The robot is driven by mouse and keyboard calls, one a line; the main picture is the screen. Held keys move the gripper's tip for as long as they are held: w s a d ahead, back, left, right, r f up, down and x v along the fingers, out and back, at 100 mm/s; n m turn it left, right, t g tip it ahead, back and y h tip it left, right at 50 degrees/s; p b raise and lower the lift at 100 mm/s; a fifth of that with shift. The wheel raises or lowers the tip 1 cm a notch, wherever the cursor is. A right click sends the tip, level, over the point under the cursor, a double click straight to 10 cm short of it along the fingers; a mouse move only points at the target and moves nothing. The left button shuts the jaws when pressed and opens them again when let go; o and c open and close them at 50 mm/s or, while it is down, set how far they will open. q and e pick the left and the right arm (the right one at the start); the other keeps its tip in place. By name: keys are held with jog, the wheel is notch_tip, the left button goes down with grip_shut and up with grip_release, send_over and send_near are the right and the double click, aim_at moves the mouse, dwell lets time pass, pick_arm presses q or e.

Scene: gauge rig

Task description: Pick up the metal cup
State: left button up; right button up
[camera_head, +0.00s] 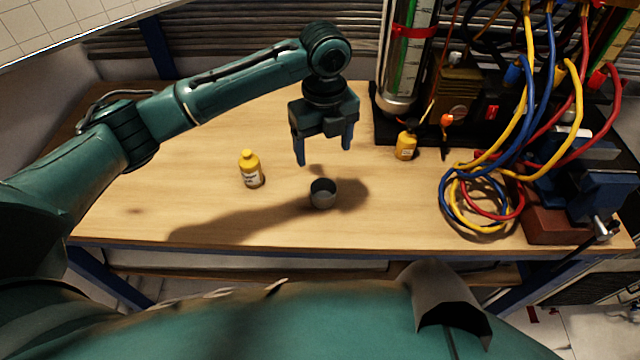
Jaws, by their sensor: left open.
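The metal cup (323,199) is small, grey and open at the top. It stands upright on the wooden workbench (280,225), near the middle of its front half. My left gripper (323,157) hangs above the cup, pointing down, with its two fingers apart and nothing between them. The fingertips are clear of the cup and appear a little behind it in the picture. My right gripper is not in view.
A yellow bottle (251,170) stands left of the cup. Another small yellow bottle (405,146) stands by the gauge rig (398,100). Coiled blue, yellow and red hoses (480,205) and a blue vise (590,190) fill the right end. Bench left of the cup is mostly clear.

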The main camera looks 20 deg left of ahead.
aim_at(323, 189)
pick_arm(q)
jog(key=f, duration=0.6)
jog(key=f+p, duration=0.1)
jog(key=f, duration=0.6)
jog(key=shift+s+d, duration=0.1)
jog(key=shift+s, duration=0.1)
jog(key=c, duration=1)
notch_tip(323, 189, up, 9)
jog(key=s+a+r+n, duration=0.1)
jog(key=s+r+n, duration=0.1)
jog(key=n, duration=0.7)
jog(key=s+a+r+n, duration=0.2)
jog(key=s+r+n, duration=0.1)
jog(key=n, duration=0.6)
jog(key=s+a+r+n, duration=0.2)
jog(key=s+n, duration=0.2)
jog(key=n, duration=0.5)
jog(key=shift+s+a+r, duration=0.15)
jog(key=shift+a+r, duration=0.05)
